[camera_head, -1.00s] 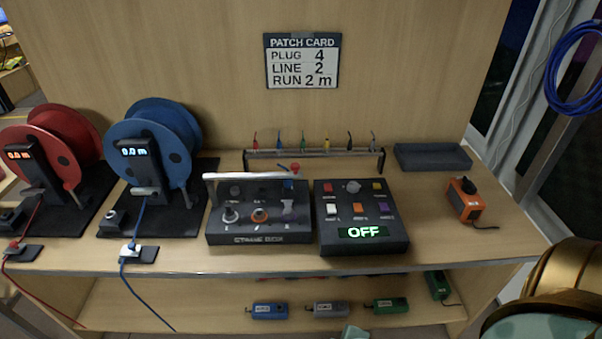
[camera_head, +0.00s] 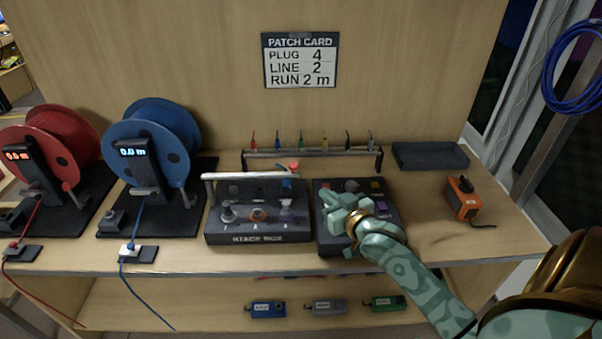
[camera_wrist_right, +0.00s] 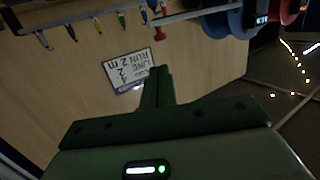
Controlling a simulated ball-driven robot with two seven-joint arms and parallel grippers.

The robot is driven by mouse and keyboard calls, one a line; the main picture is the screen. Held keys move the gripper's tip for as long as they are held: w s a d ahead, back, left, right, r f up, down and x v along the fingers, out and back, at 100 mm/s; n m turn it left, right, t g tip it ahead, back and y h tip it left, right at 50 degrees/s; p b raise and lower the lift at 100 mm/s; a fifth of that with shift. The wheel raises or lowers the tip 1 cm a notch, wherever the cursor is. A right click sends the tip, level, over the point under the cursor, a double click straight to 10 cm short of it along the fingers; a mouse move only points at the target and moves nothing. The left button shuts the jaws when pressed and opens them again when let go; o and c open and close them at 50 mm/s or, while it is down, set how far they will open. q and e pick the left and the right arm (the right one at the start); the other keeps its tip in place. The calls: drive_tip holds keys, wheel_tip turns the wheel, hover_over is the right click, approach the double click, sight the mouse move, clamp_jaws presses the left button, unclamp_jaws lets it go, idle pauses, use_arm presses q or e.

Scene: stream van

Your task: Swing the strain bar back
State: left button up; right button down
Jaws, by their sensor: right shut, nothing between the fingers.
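The strain bar (camera_head: 250,176) looks like a pale bar lying across the back of the dark stage box (camera_head: 258,239), with a red knob (camera_head: 294,166) by its right end. In the right wrist view a pale bar (camera_wrist_right: 200,15), apparently the same one, shows at the top with the red knob (camera_wrist_right: 160,34) at its left end. My right gripper (camera_head: 328,202) is shut and empty. It hovers over the control box (camera_head: 325,246), right of the stage box and apart from the bar. Its shut fingers (camera_wrist_right: 158,85) show in the wrist view. My left gripper is out of view.
A rail (camera_head: 310,154) with several coloured plugs stands behind the boxes. A blue reel (camera_head: 155,135) and a red reel (camera_head: 45,145) stand at the left. A grey tray (camera_head: 430,156) and an orange device (camera_head: 463,198) stand at the right. Open air lies above the stage box.

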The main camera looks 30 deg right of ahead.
sight(296, 168)
drive_tip(key=w+b, duration=0.1)
drive_tip(key=w, duration=0.3)
drive_tip(key=w+f+b, duration=0.1)
drive_tip(key=w, duration=0.4)
drive_tip(key=w+d+f+b, duration=0.1)
drive_tip(key=w, duration=0.3)
drive_tip(key=shift+w+f+b, duration=0.2)
drive_tip(key=shift+w+b, duration=0.15)
drive_tip(key=shift+b, duration=0.05)
drive_tip(key=shift+w+d+r, duration=0.1)
